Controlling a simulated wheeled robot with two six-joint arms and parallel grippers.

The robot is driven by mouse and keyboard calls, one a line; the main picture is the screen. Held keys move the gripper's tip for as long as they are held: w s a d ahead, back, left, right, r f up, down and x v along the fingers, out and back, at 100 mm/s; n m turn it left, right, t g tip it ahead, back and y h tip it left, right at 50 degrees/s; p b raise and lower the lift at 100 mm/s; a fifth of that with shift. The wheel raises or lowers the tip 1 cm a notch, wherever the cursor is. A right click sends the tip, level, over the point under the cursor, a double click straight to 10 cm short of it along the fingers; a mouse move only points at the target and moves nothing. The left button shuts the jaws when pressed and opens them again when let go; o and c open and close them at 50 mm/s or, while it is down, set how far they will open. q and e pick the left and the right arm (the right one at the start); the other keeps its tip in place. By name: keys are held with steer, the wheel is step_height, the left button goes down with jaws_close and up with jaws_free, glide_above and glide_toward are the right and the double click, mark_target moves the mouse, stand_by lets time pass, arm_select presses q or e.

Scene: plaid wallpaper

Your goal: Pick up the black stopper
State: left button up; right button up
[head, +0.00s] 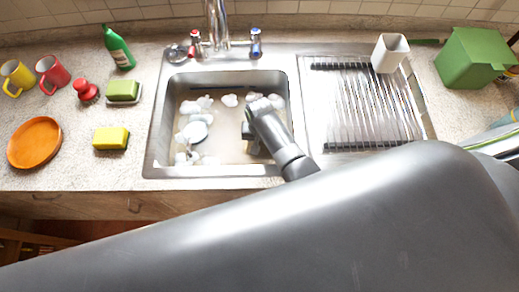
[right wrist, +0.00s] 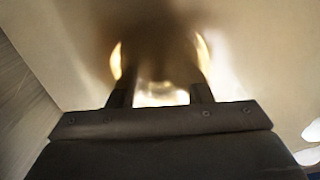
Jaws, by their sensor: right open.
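I cannot make out the black stopper in either view; my right gripper and arm cover part of the sink floor. My right gripper (head: 248,131) is down inside the steel sink (head: 160,130), in its right half. In the right wrist view its two dark fingers (right wrist: 161,92) stand apart, open. A bright, shiny ring-like shape (right wrist: 163,97) shows between and around the fingers, partly under a dark shadow. I cannot tell whether the fingers touch anything. My left gripper is out of view.
White foam and a pale dish lie in the sink. The tap (head: 217,25) stands behind it. A ribbed drainer (head: 350,110) with a white cup (head: 390,52) is on the right. Sponges, mugs, a green bottle (head: 118,48) and an orange plate (head: 34,142) are on the left counter.

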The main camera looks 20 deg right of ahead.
steer(key=shift+f, duration=0.1)
jaws_close()
stand_by(0.3)
steer(key=shift+r, duration=0.2)
